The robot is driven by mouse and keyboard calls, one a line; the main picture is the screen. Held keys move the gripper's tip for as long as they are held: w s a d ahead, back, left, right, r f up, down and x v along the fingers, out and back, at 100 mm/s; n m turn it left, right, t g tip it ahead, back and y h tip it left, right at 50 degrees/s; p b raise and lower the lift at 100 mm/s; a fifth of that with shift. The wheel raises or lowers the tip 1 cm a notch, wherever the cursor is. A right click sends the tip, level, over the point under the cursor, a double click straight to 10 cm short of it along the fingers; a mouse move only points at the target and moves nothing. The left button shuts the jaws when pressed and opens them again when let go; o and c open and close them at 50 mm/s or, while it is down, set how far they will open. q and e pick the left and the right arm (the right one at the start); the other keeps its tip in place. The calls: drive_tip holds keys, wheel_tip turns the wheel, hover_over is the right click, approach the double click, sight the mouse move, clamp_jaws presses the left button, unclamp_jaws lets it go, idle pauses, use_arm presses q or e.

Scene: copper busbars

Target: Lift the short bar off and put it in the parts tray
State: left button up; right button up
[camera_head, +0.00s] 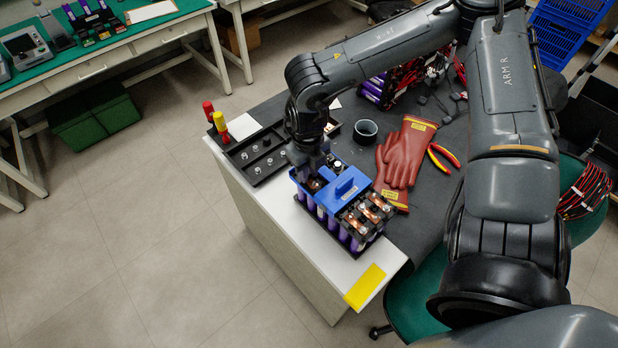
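A battery module with purple cells and a blue cover (346,188) stands on the white table near its front edge. Copper bars (376,208) with bolt heads show on its right end. Another copper-coloured piece (315,186) shows at its left end, just below my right gripper. My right gripper (313,170) points down over that left end; its fingertips are small and dark, so I cannot tell whether they are open or hold anything. A black parts tray (256,156) with several small metal parts lies left of the module, beside the gripper. My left gripper is not in view.
Red and yellow screwdrivers (220,124) stand at the tray's far left. A dark cup (365,131), red gloves (405,155) and red-yellow pliers (442,157) lie on the dark mat behind the module. A yellow label (365,286) marks the near table corner.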

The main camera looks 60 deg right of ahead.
clamp_jaws()
drive_tip(key=shift+r+p, duration=1.4)
drive_tip(key=shift+r, duration=0.65)
